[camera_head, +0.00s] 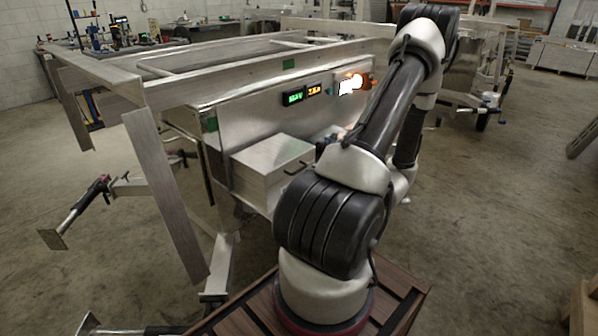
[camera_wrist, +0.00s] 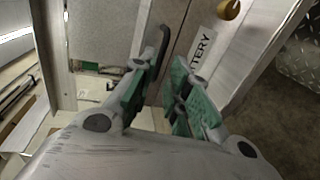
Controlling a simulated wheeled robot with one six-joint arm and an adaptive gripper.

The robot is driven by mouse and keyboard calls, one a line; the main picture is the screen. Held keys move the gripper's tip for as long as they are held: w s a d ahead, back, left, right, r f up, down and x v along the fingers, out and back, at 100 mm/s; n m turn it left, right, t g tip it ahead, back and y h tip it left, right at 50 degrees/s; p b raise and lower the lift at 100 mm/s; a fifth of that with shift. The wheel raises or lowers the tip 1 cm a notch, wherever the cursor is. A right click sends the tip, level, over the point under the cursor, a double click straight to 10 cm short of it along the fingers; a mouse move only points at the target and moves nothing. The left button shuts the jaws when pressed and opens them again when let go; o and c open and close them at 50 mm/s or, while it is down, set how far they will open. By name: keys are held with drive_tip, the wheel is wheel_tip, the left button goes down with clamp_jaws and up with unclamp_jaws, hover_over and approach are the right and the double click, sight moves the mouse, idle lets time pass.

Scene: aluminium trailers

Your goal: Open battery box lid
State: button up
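The battery box (camera_head: 262,180) is a metal box fixed low on the side of the aluminium trailer. It looks shut in the head view. A dark handle (camera_head: 298,167) sits on its right-hand face. In the wrist view a dark bar handle (camera_wrist: 164,42) stands just beyond my gripper (camera_wrist: 159,68). My gripper is open, with an empty gap between its green-padded fingers. The handle is near the left fingertip; contact cannot be told. A white label (camera_wrist: 202,46), partly hidden and ending in "TERY", is beyond the right finger. My arm hides my gripper in the head view.
Lit displays (camera_head: 303,93) and an orange lamp (camera_head: 362,81) are on the trailer panel above the box. A yellow knob (camera_wrist: 229,9) is near the label.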

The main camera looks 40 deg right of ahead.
sight(300, 170)
drive_tip(key=x, duration=0.7)
drive_tip(key=shift+w+a+f, duration=0.1)
drive_tip(key=shift+w, duration=0.1)
clamp_jaws()
